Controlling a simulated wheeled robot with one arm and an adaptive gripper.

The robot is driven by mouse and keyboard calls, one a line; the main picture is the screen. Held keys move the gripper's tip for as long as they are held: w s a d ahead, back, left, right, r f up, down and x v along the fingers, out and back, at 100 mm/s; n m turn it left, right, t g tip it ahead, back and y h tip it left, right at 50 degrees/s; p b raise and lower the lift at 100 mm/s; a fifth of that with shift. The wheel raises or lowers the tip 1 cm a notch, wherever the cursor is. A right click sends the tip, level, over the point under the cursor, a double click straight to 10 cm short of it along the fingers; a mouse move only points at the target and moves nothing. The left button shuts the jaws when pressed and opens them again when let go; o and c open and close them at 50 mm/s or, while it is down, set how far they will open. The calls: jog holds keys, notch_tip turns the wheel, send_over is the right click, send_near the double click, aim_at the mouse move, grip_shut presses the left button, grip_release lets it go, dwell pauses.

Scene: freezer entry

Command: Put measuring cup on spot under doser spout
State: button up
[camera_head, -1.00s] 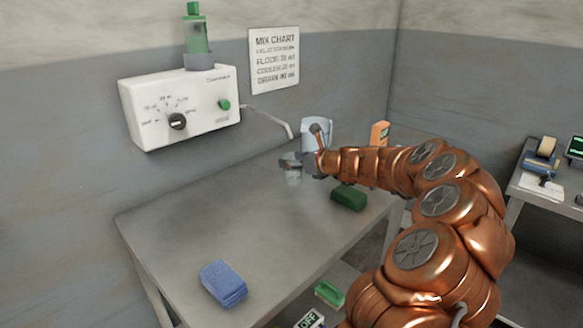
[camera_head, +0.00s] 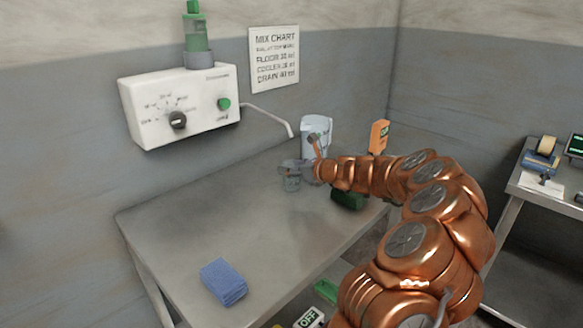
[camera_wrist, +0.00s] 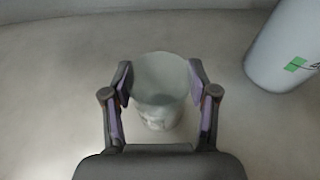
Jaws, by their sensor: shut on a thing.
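The measuring cup (camera_wrist: 159,82) is small, clear and upright between the fingers in the wrist view. It also shows in the head view (camera_head: 291,182), at or just above the table top; I cannot tell if it touches. My gripper (camera_wrist: 162,85) is shut on the cup, one finger on each side; in the head view it is at the cup (camera_head: 296,167). The white doser (camera_head: 180,103) hangs on the wall at the left. Its thin spout (camera_head: 272,117) reaches right and bends down, its tip above and behind the cup. No marked spot can be made out.
A white jug (camera_head: 316,133) stands behind my gripper and shows at the right in the wrist view (camera_wrist: 286,48). An orange bottle (camera_head: 379,136) and a dark green block (camera_head: 347,199) are to the right.

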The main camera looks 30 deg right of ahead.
jog(key=o, duration=1)
jog(key=shift+o, duration=0.2)
jog(key=shift+s+r, duration=0.1)
jog(key=shift+r, duration=0.05)
jog(key=v, duration=1.1)
jog(key=shift+s, duration=0.4)
jog(key=shift+d+r, duration=0.1)
jog(key=shift+d, duration=0.05)
